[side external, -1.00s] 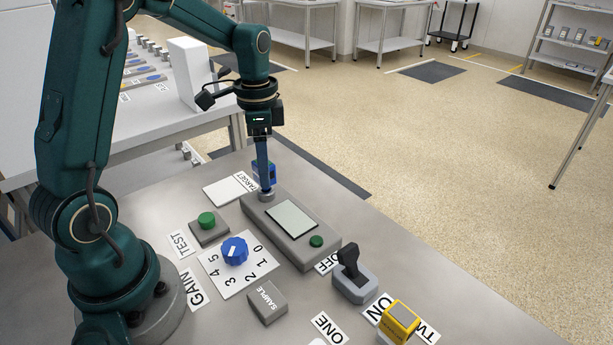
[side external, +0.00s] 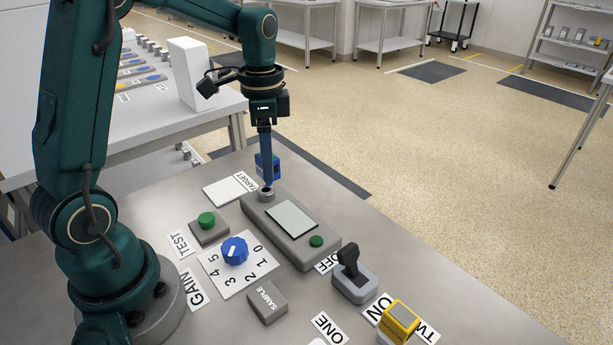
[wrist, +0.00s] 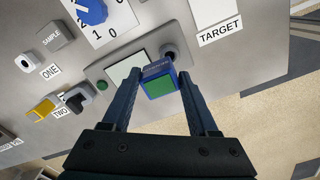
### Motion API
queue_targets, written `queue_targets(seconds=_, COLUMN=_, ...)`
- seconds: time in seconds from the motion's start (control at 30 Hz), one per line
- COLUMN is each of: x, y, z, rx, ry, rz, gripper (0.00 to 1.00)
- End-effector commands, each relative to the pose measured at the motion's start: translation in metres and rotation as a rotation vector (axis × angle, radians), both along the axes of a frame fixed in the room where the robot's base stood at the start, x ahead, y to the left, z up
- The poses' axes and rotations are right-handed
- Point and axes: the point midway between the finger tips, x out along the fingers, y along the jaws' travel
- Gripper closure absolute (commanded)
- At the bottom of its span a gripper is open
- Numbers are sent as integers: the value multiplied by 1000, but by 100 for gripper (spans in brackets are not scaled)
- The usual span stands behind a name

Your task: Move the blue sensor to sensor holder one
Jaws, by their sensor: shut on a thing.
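The blue sensor (side external: 275,166) is between the fingers of my gripper (side external: 267,172), above the far end of the grey console. In the wrist view the sensor (wrist: 159,84), with a green face, sits between the fingertips of my gripper (wrist: 160,80). The gripper is shut on it. Sensor holder one is a small white fixture (wrist: 28,62) by the ONE label (wrist: 50,71) in the wrist view. In the side view the ONE label (side external: 328,328) shows at the bottom edge, and the holder is mostly cut off.
The grey console (side external: 254,214) has a screen and a round post (side external: 266,195). A yellow sensor (side external: 400,318) stands by the TWO label. A black switch (side external: 350,262), blue gain knob (side external: 235,250), green test button (side external: 207,219) and SAMPLE block (side external: 267,302) stand nearby.

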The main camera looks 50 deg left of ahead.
Motion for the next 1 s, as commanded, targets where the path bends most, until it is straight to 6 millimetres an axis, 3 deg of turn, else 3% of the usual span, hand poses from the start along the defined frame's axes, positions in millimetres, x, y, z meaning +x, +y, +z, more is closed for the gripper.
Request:
queue_targets(seconds=0.27, x=-5, y=-95, z=6, rx=-1, ry=4, rz=-296, gripper=100)
queue_targets(seconds=0.6, x=-54, y=-205, z=14, rx=1, ry=0, rz=-704, gripper=100)
queue_targets(seconds=0.8, x=-91, y=-248, z=17, rx=-1, ry=-8, rz=-905, gripper=100)
queue_targets(seconds=1.0, x=-112, y=-266, z=18, rx=-2, ry=-14, rz=-1007, gripper=100)
